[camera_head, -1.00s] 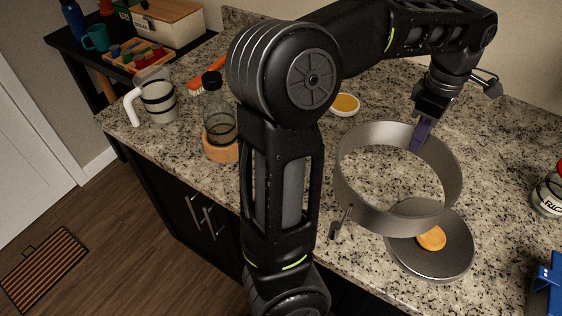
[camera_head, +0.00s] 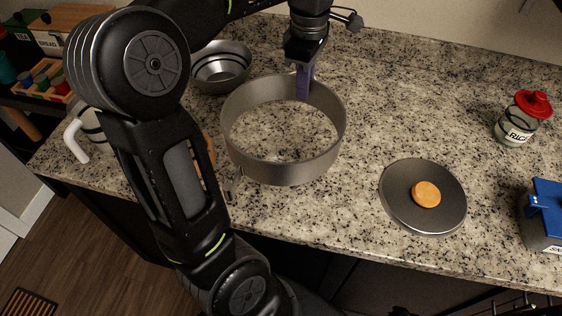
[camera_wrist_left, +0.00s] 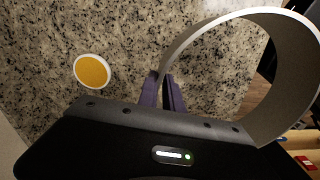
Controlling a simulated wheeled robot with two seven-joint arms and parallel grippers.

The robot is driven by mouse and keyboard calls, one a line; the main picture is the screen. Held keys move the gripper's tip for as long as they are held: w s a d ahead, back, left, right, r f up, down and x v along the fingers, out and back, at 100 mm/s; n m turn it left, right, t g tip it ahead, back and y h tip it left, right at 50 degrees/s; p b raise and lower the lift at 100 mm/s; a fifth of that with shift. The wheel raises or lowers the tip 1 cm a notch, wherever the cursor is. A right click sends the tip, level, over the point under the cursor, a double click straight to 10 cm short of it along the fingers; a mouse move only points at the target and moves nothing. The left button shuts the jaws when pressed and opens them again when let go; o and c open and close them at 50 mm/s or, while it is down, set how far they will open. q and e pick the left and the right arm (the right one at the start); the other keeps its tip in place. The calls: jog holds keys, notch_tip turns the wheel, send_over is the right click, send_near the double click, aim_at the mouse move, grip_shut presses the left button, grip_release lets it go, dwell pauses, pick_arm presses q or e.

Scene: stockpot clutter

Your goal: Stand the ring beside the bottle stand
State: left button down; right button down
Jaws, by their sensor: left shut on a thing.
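The ring (camera_head: 286,172) is a wide grey metal band with a latch on its near left side. It is held with its opening facing up, left of the round metal plate. My left gripper (camera_head: 304,92) is shut on the ring's far rim; the purple fingers also show in the wrist view (camera_wrist_left: 165,92), at the band (camera_wrist_left: 205,38). Only an orange-brown edge of what seems to be the bottle stand (camera_head: 209,150) shows left of the ring; my arm hides the rest and the bottle. My right gripper is not in view.
The round metal plate (camera_head: 397,205) carries an orange disc (camera_head: 426,194). A metal bowl (camera_head: 221,66) stands behind the ring. A rice jar (camera_head: 522,118) and a blue-lidded container (camera_head: 546,215) are at the right. A yellow-filled dish (camera_wrist_left: 92,71) shows in the wrist view. Counter between ring and jar is clear.

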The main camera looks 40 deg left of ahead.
aim_at(303, 104)
pick_arm(q)
notch_tip(303, 104, down, 3)
jog(key=b, duration=0.3)
jog(key=shift+f, duration=1.7)
notch_tip(303, 104, down, 4)
jog(key=shift+r+p, duration=0.2)
jog(key=shift+p, duration=0.15)
